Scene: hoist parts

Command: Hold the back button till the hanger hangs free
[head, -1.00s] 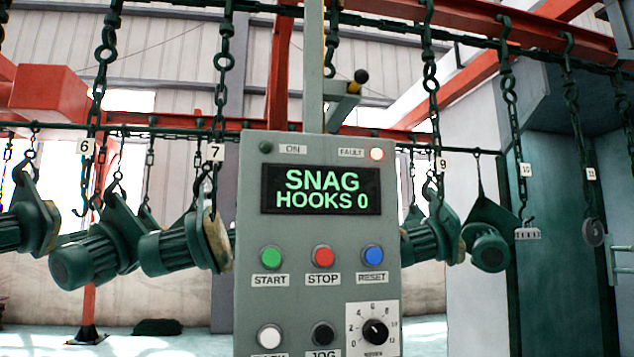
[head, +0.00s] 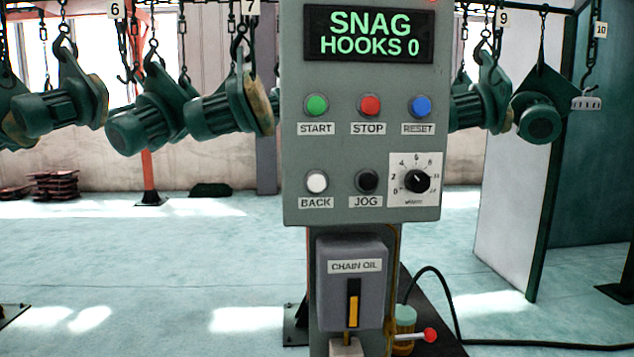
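The grey control panel (head: 300,205) stands in the middle of the head view. Its white BACK button (head: 317,182) is at the lower left, beside the black JOG button (head: 367,181). The display (head: 368,34) reads "SNAG HOOKS 0" in green. Green motor parts hang on chains behind the panel: one at tag 6 (head: 145,125), one at tag 7 (head: 222,112) and others right of the panel (head: 540,121). They hang tilted and close together on the left. Which hanger is caught, and on what, I cannot tell. My gripper is not in view.
START (head: 317,105), STOP (head: 370,106) and RESET (head: 420,107) buttons sit above a dial (head: 416,180). A chain oil box (head: 351,280) with a yellow lever is below. A black cable (head: 448,300) runs right across the floor. Open floor (head: 180,260) lies left of the post.

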